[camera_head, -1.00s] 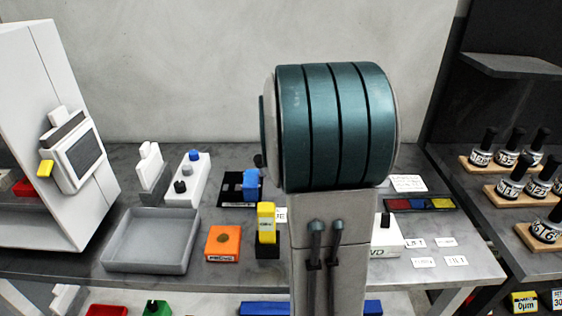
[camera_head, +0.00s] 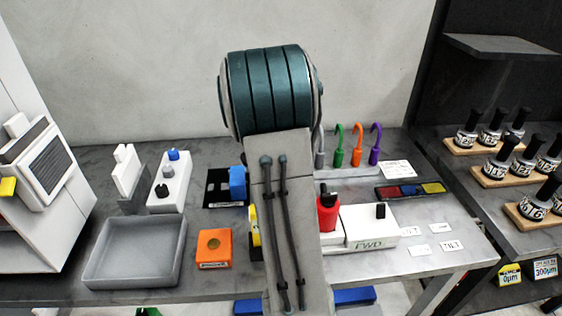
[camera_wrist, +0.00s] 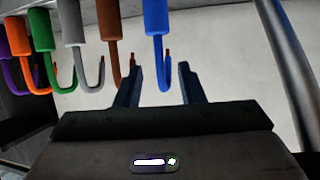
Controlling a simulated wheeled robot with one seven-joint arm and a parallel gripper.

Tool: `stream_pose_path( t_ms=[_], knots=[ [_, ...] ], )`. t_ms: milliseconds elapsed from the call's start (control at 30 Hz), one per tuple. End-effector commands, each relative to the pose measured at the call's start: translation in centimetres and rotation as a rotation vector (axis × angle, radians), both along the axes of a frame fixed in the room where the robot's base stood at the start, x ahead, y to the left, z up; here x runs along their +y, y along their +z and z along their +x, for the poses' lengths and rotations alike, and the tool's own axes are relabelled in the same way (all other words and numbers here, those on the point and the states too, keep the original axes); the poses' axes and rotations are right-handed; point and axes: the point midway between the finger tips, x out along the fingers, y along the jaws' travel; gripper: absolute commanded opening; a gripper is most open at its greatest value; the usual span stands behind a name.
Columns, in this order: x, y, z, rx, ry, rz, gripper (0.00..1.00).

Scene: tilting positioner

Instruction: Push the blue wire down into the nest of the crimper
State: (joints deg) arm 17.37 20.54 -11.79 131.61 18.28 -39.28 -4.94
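The blue wire (camera_wrist: 156,22) hangs in the wrist view as a thick blue sleeve with a thin hook curving up to a copper tip. My gripper (camera_wrist: 160,76) is open, its two dark fingers on either side of the lower part of the blue hook, apparently without touching it. A brown wire (camera_wrist: 110,30) hangs just left of it, close to the left finger. In the head view my arm hides my gripper and the blue wire. I cannot tell for certain which device is the crimper, and no nest is clearly visible.
Grey (camera_wrist: 75,25), green (camera_wrist: 41,30), orange (camera_wrist: 17,38) and purple (camera_wrist: 8,70) wires hang further left. On the bench stand a white FWD box (camera_head: 368,226), a red object (camera_head: 327,213), an orange block (camera_head: 214,249) and a grey tray (camera_head: 134,265).

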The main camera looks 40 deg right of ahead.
Motion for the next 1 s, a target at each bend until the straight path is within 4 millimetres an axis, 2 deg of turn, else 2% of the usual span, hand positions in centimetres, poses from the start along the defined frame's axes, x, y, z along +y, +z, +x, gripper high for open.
stream_pose_path(
  t_ms=[167, 500, 900, 1000],
  knots=[
    [-0.7, -0.4, 0.5, 0.002, -0.002, 0.001, 0.35],
    [-3.4, -1.9, 3.4, 0.002, -0.003, 0.0, 0.35],
    [-3.9, -2.3, 4.0, -0.001, -0.003, 0.001, 0.35],
    [-3.9, -2.3, 4.0, 0.0, -0.002, 0.0, 0.08]
  ],
)
